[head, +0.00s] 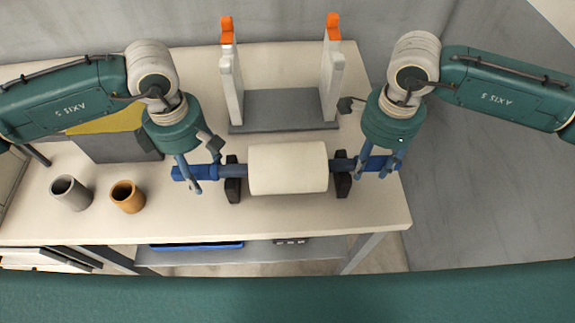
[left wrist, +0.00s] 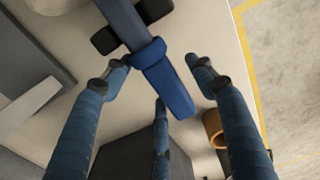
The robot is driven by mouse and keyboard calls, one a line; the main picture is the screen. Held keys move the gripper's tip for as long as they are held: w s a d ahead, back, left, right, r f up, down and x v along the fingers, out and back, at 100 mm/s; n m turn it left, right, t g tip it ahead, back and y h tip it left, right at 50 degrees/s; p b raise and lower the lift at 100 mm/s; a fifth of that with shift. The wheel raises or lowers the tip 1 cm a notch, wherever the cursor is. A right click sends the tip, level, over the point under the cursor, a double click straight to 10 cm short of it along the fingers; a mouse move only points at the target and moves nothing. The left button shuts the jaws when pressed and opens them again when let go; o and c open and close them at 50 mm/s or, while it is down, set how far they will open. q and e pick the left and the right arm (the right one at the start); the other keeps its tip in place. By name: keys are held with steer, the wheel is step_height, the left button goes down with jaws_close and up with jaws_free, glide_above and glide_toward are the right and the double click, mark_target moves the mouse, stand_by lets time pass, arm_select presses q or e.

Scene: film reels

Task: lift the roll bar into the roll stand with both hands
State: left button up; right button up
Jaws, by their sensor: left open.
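The roll bar has a cream roll (head: 288,168) in the middle and a blue handle at each end, the left handle (head: 183,173) and the right handle (head: 378,163). It lies level on two black supports. The roll stand (head: 283,110) is behind it, with a grey base and two pale uprights with orange tips. My left gripper (head: 205,178) is open over the left handle; in the left wrist view its spread fingers flank the blue handle (left wrist: 165,88). My right gripper (head: 365,150) is at the right handle with its fingers spread; contact is unclear.
A grey cup (head: 70,192) and an orange cup (head: 127,196) stand on the table (head: 230,222) left of the bar. A grey box with a yellow top (head: 110,140) is behind them. The table's front edge is close to the bar.

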arm_select(q)
steer(key=shift+f, duration=1)
arm_select(e)
steer(key=shift+f, duration=1)
arm_select(q)
steer(key=c, duration=0.7)
arm_select(e)
steer(key=c, duration=0.7)
arm_select(q)
steer(key=c, duration=0.5)
arm_select(e)
jaws_close()
arm_select(q)
jaws_close()
steer(key=shift+r, duration=0.1)
arm_select(e)
steer(key=shift+r, duration=0.15)
